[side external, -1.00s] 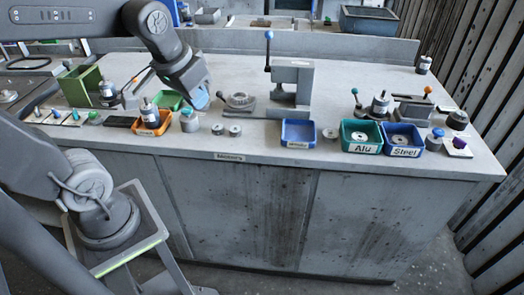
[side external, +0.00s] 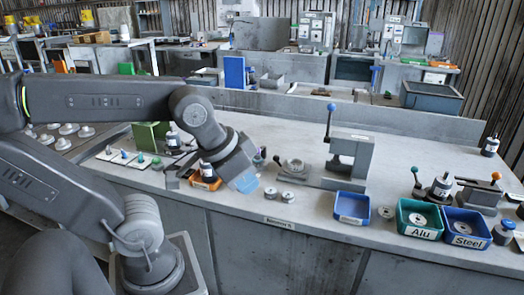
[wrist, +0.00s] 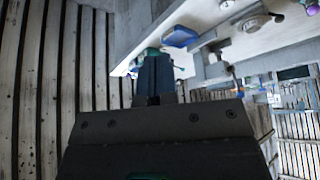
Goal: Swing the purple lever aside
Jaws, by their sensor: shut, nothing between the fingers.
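I cannot pick out a purple lever with certainty. A small knob with a purplish top (side external: 260,156) shows just behind my gripper in the side view, partly hidden by it. A purple round piece (wrist: 312,6) is cut by the top right corner of the wrist view. In the wrist view my gripper (wrist: 153,66) is shut and empty. It touches nothing that I can make out.
A grey stand with an upright blue-ball lever (side external: 331,107) is right of my gripper. The blue tray (side external: 351,208), Alu tray (side external: 420,219) and Steel tray (side external: 466,229) line the front right. A teal-ball lever (side external: 416,170) and orange-ball lever (side external: 496,177) stand behind them.

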